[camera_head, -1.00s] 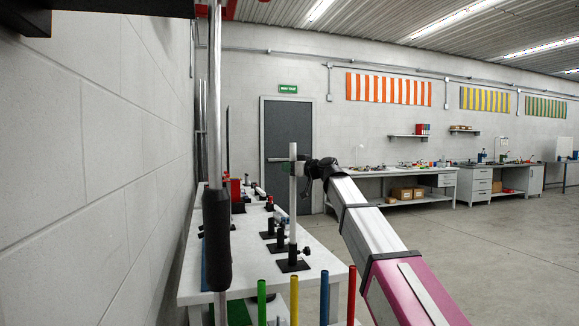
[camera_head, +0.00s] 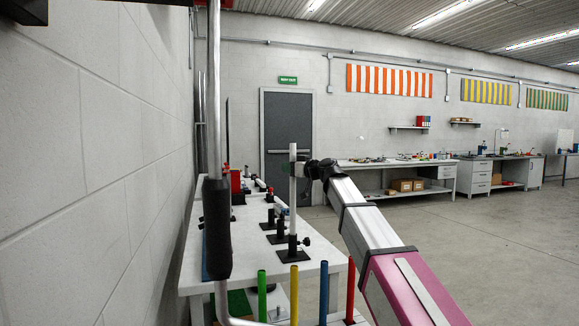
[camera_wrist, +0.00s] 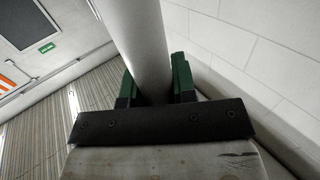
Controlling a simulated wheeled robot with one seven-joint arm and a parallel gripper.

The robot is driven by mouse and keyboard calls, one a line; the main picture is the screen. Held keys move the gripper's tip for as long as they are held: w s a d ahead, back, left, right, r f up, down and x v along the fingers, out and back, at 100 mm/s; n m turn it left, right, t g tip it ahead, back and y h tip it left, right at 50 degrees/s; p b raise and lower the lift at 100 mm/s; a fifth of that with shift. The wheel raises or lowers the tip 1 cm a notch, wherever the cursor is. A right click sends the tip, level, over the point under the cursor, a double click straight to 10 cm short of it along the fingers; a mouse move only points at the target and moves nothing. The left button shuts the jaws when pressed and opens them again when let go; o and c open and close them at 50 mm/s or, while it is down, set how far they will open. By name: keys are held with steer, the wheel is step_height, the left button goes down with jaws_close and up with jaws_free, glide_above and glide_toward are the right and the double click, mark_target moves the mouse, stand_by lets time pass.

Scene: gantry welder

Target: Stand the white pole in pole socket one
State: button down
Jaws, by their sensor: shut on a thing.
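The white pole (camera_head: 293,200) is upright above the table in the head view. My gripper (camera_head: 303,170) is shut on its upper part, coming from the right. In the wrist view the pole (camera_wrist: 145,45) runs between my gripper's green fingers (camera_wrist: 156,85). The pole's lower end meets the nearest black pole socket (camera_head: 292,254), which has a side knob. I cannot tell how deep the end sits, or whether it is inside or just in front. No socket number is readable.
More black sockets (camera_head: 278,236) stand in a row behind on the white table (camera_head: 250,248). Green (camera_head: 262,295), yellow (camera_head: 294,295), blue (camera_head: 323,293) and red (camera_head: 350,290) poles stand at the near edge. A metal bar with a black grip (camera_head: 217,228) rises at the left, near the wall.

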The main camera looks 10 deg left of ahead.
steer(key=shift+f, duration=1.8)
steer(key=c, duration=0.8)
jaws_free()
steer(key=shift+c, duration=0.2)
